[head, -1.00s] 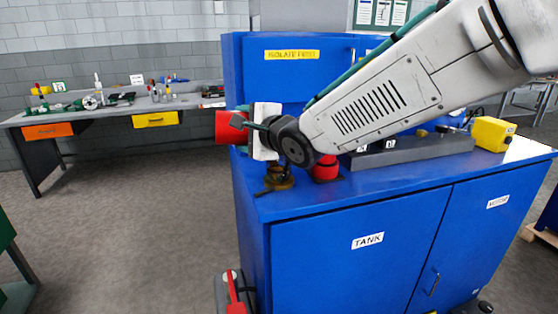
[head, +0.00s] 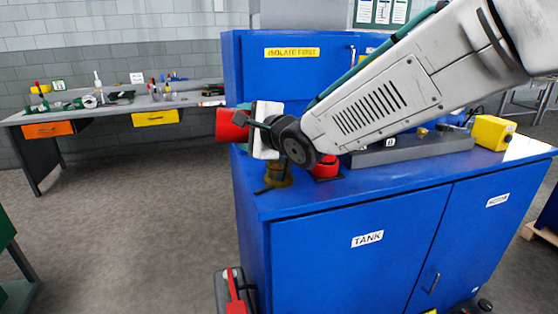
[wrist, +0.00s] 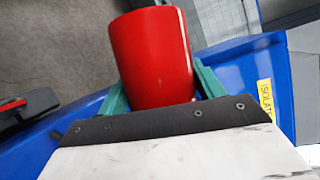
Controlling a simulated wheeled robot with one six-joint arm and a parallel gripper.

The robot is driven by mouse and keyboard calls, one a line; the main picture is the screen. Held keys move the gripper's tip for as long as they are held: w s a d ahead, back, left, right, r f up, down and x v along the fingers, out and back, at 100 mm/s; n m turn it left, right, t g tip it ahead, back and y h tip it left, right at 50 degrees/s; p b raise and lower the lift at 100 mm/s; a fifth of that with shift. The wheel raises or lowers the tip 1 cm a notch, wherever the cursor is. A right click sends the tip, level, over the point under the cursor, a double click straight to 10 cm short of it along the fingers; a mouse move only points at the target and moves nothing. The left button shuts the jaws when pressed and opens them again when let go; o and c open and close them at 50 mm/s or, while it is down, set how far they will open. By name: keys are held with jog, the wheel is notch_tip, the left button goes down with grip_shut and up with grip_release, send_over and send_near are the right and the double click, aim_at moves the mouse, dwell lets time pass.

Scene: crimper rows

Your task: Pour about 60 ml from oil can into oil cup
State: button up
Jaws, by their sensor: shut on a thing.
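The red oil can (head: 229,124) is in my gripper (head: 243,117) at the left edge of the blue tank cabinet. In the wrist view the can (wrist: 150,45) sits between the two green fingers of my gripper (wrist: 158,84), which are shut on it. In the head view the can is tilted, and its spout cannot be made out. A small brownish cup, which looks like the oil cup (head: 279,177), stands on the cabinet top, below and right of the can. My wrist partly hides its upper part. No stream of oil is visible.
The blue cabinet (head: 345,215) carries a red fitting (head: 326,169) close right of the cup, a grey block (head: 415,151) and a yellow box (head: 492,133). A workbench (head: 190,98) with tools stands at the back left. The floor between is open.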

jog(key=shift+a+f+n, duration=0.15)
jog(key=shift+n, duration=0.25)
jog(key=shift+s+a+f+n+g+h, duration=0.1)
jog(key=shift+f+n+g+h, duration=0.05)
jog(key=shift+f+n+h, duration=0.35)
jog(key=shift+a+f+n+g+h, duration=0.1)
jog(key=shift+f+n+g+h, duration=0.05)
jog(key=shift+f+n+h, duration=0.3)
jog(key=shift+r+n+h, duration=0.1)
jog(key=shift+n+h, duration=0.35)
jog(key=shift+n, duration=0.2)
dwell(0.4)
